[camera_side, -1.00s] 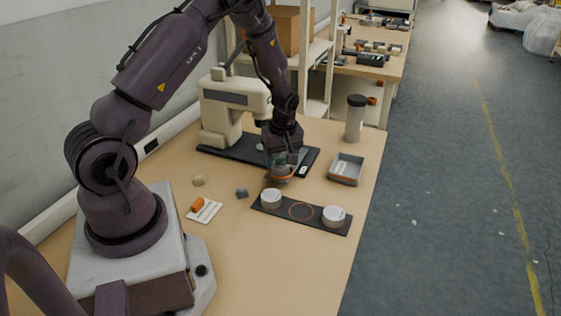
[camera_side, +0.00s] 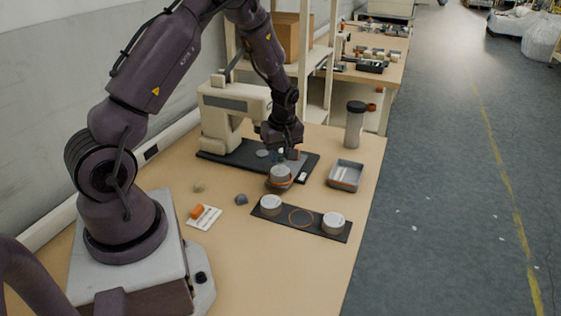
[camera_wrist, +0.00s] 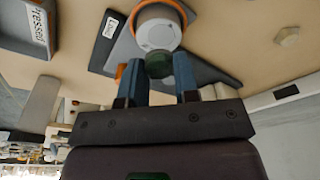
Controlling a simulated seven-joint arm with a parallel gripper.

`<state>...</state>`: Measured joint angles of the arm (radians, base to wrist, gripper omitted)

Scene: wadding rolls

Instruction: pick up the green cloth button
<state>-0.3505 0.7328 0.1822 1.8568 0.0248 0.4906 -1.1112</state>
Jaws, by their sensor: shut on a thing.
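A dark green round button (camera_wrist: 158,64) sits between the two blue fingertips of my gripper (camera_wrist: 161,72) in the wrist view. My gripper is shut on it. Behind the button, a white-topped roll (camera_wrist: 158,33) with an orange ring shows; I cannot tell whether the button touches it. In the side view my gripper (camera_side: 283,155) is above this roll (camera_side: 280,173), by the front edge of the dark sewing-machine plate (camera_side: 225,155). The button is too small to make out in the side view.
A dark board (camera_side: 318,228) with two white rolls and an orange circle between them lies in front. A grey tray (camera_side: 346,176) and a dark-lidded jar (camera_side: 354,125) stand right. A grey lump (camera_side: 241,199) and an orange piece on a white card (camera_side: 204,216) lie left.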

